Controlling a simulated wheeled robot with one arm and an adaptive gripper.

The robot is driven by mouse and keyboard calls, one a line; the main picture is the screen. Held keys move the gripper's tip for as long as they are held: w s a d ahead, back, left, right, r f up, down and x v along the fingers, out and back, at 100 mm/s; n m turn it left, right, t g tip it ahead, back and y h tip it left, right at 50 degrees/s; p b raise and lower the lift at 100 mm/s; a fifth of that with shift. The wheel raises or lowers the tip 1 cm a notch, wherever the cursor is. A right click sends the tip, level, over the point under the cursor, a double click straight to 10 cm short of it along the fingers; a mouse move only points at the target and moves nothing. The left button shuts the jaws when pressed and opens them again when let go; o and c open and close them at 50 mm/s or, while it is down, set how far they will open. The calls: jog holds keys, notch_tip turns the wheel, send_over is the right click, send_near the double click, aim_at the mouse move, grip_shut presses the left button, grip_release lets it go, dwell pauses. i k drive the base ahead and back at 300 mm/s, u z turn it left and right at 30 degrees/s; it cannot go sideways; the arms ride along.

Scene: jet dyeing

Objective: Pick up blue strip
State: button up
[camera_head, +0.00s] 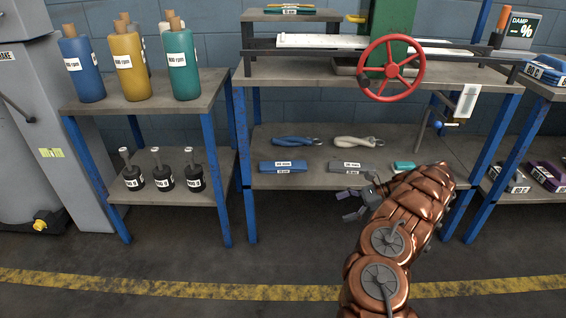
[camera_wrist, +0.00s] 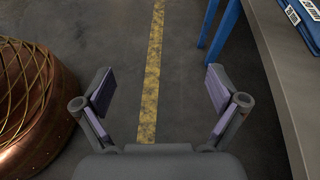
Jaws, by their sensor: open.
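A flat blue strip (camera_head: 284,166) with white labels lies on the lower shelf of the middle bench, at the left of its front edge. My gripper (camera_head: 346,205) is in front of that shelf, to the right of the blue strip and apart from it. In the wrist view my gripper (camera_wrist: 162,88) is open, with nothing between its fingers but the floor behind. A labelled blue item (camera_wrist: 303,18) lies on a bench top at the upper right there; I cannot tell which item it is.
A grey strip (camera_head: 355,167), a teal block (camera_head: 403,165), blue-handled pliers (camera_head: 295,141) and pale-handled pliers (camera_head: 358,142) share the shelf. A red handwheel (camera_head: 390,68) sits above. Blue bench legs (camera_head: 247,210) flank the shelf. The floor in front is clear, with a yellow line (camera_head: 180,288).

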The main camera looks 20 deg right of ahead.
aim_at(285, 166)
jog(key=u, duration=0.05)
jog(key=i, duration=1.1)
